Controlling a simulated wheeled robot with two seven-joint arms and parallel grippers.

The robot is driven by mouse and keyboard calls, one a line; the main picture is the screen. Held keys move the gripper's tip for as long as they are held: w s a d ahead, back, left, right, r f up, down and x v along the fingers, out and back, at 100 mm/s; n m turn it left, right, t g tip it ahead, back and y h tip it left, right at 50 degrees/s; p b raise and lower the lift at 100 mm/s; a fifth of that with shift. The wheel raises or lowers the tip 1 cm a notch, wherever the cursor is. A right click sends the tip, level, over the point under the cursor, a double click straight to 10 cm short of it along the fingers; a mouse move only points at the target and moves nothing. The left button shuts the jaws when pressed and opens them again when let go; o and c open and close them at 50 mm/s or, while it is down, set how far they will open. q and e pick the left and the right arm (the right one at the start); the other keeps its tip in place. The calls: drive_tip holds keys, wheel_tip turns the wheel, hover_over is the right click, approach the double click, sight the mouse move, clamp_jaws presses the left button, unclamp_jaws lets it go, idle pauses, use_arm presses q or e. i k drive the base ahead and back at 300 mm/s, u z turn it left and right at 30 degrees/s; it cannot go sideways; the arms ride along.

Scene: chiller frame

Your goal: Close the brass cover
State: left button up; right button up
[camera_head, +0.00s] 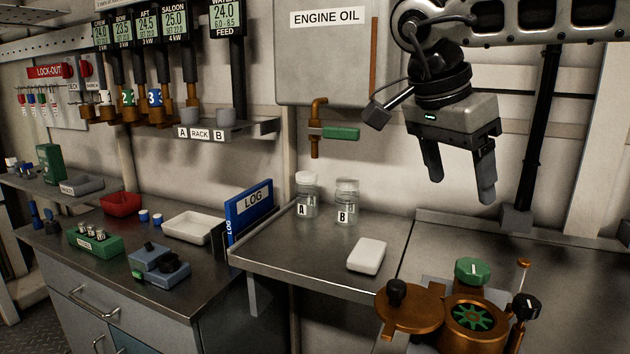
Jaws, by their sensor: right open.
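The brass cover (412,313) is a round plate with a black knob (397,292) on top, at the bottom right of the head view. It is swung out to the left of the brass housing (492,341). The housing's round opening is uncovered and shows a green impeller (472,317). My right gripper (461,188) hangs above and behind the housing, fingers pointing down, open and empty. It is well apart from the cover and knob. My left gripper is not in view.
A green-topped knob (472,271) and a black-knobbed handle (526,306) stand around the housing. A white box (367,256) and jars A (307,197) and B (346,204) stand on the steel bench to the left. An engine oil tank (327,60) with a green-handled tap (341,133) hangs behind.

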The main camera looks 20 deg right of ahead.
sight(410, 308)
drive_tip(key=k, duration=1.5)
